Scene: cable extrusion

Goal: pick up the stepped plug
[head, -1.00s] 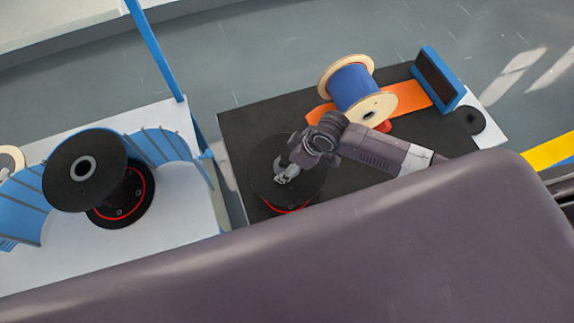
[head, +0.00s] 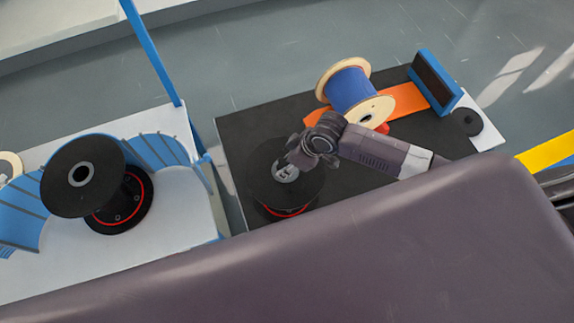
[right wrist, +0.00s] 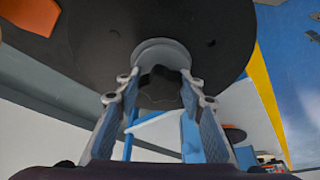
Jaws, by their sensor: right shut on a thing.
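The stepped plug appears to be the dark, lobed piece (right wrist: 160,88) between my right fingertips in the right wrist view. It sits in front of the light grey hub (right wrist: 160,54) of a black reel (right wrist: 222,30); whether it is still seated there I cannot tell. My right gripper (right wrist: 160,92) is shut on it, with one finger on each side. In the head view my right gripper (head: 291,164) is over the middle of the black reel (head: 262,184) on the dark table, and the plug cannot be made out. My left gripper is not in view.
A blue cable spool (head: 350,90) stands on an orange strip (head: 408,99) behind my right arm. A blue frame (head: 435,80) and a black disc with a knob (head: 467,121) are at right. Another black reel (head: 84,176) stands on the white table (head: 185,240) at left.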

